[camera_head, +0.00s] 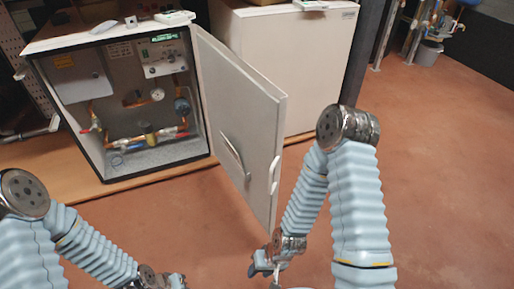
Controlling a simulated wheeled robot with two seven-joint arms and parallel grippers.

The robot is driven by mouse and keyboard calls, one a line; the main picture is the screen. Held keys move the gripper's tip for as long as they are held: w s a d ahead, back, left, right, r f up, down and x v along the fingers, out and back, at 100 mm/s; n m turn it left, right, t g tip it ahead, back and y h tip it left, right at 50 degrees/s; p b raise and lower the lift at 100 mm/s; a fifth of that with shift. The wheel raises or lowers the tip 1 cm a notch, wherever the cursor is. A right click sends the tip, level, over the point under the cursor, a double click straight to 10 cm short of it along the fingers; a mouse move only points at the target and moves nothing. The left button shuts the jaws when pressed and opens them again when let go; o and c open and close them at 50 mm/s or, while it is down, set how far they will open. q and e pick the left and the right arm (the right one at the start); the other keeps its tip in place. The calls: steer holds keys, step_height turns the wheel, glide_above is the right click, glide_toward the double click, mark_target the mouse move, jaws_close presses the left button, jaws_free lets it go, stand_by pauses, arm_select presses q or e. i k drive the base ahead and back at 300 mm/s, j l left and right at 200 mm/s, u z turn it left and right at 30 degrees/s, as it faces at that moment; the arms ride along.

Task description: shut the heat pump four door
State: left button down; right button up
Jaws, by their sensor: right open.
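The heat pump (205,140) stands at the upper left with its front open. Its door (238,110) is hinged on the right side and swung wide out toward me, with a handle (274,175) near its free edge. Pipes, a gauge and a small display show inside the cabinet. My right gripper (268,272) is open and empty, low in the view, below the door's lower free corner and apart from it. My left arm comes in at the lower left; its gripper (178,282) is mostly cut off by the bottom edge.
A second closed white cabinet (312,65) stands behind the door to the right. Both units rest on a wooden platform (150,184). Pipes and a grey bucket (428,52) are at the upper right. The reddish floor (440,150) is clear on the right.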

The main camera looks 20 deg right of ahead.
mark_target(250, 111)
steer(key=i+l+u, duration=0.15)
steer(key=l+u, duration=0.2)
steer(key=l, duration=0.4)
steer(key=l+u, duration=0.35)
steer(key=l, duration=0.4)
steer(key=l+u, duration=0.4)
steer(key=l, duration=0.75)
steer(key=k+l+z, duration=0.1)
steer(key=k+z, duration=0.15)
steer(key=i, duration=0.2)
